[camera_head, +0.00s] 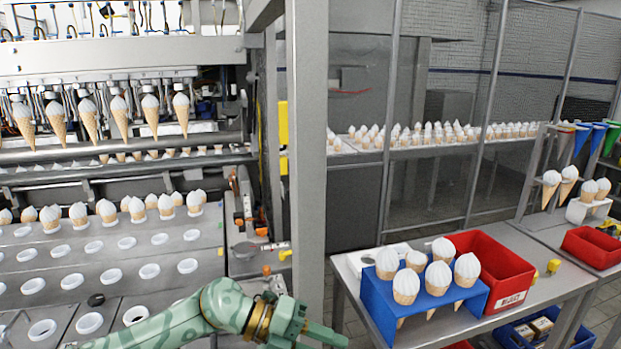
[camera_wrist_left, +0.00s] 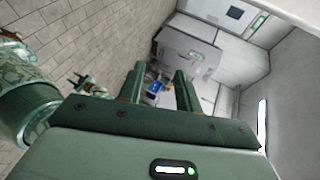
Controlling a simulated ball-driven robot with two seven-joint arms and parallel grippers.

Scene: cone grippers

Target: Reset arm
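My left arm comes in from the lower left in the head view, and its green gripper (camera_head: 332,337) points right in front of the grey post, at the bottom edge. In the left wrist view the left gripper's two fingers (camera_wrist_left: 160,82) stand apart with nothing between them. At the left of that view a patterned green arm with a small gripper (camera_wrist_left: 82,84) shows, which looks like my right one. Its fingers are too small to judge. The right gripper does not show in the head view.
A cone machine (camera_head: 110,100) with rows of cones stands left, a grey post (camera_head: 305,150) beside it. On the right table (camera_head: 525,300) are a blue cone rack (camera_head: 380,298) with several cones and a red bin (camera_head: 497,270). A long cone table (camera_head: 440,143) is behind.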

